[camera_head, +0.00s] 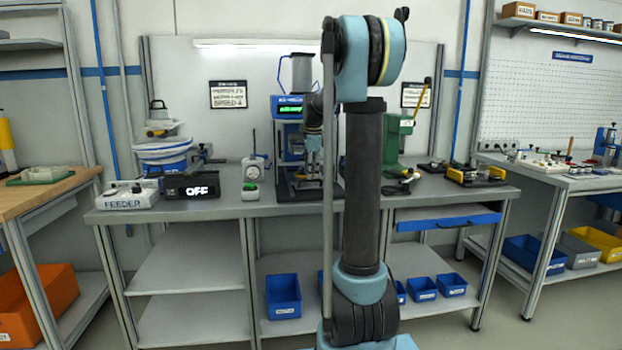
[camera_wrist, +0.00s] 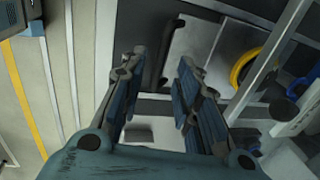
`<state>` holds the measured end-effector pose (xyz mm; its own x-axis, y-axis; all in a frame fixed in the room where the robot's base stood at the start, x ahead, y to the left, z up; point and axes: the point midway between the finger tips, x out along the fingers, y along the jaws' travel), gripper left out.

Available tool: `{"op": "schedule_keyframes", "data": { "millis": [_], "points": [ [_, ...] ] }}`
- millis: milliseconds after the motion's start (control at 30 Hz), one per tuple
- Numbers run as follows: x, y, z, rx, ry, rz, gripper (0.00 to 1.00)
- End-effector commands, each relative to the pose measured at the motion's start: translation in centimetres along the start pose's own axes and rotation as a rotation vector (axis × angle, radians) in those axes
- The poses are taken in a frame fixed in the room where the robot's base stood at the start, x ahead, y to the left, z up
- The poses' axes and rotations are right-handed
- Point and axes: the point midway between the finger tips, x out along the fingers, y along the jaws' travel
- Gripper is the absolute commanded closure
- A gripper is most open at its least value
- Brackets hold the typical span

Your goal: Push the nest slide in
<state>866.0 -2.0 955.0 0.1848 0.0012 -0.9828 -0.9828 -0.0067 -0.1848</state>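The blue bench press (camera_head: 287,128) with a lit green display stands on the middle bench. Its lower part has a dark base (camera_head: 297,194); the nest slide cannot be clearly made out there, as my arm and gripper cover part of the press. My gripper (camera_head: 314,146) hangs in front of the press opening, pointing down. In the wrist view my gripper (camera_wrist: 158,72) is open, its two blue-grey fingers apart. A dark, bent handle-like bar (camera_wrist: 163,58) shows between and beyond the fingers, beside a pale grey plate. I cannot tell whether a finger touches it.
On the bench (camera_head: 228,209), a feeder box (camera_head: 128,195), an OFF sign box (camera_head: 190,187) and a small device with a green button (camera_head: 250,190) stand left of the press. A green lever press (camera_head: 396,130) stands right, near dark fixtures (camera_head: 475,175). A blue drawer (camera_head: 447,219) is below.

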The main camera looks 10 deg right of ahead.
Motion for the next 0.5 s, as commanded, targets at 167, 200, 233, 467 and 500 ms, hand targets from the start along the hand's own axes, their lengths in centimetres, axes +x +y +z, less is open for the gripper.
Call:
{"op": "schedule_keyframes", "data": {
  "millis": [167,200,233,467,500],
  "points": [
    [1.8,0.0,0.0,0.0,0.0,0.0,0.7],
    [2.0,0.0,0.0,0.0,0.0,0.0,0.7],
    [2.2,0.0,0.0,0.0,0.0,0.0,0.7],
    [2.5,0.0,0.0,0.0,0.0,0.0,0.7],
    [2.5,0.0,0.0,0.0,0.0,0.0,0.7]
  ]
}}
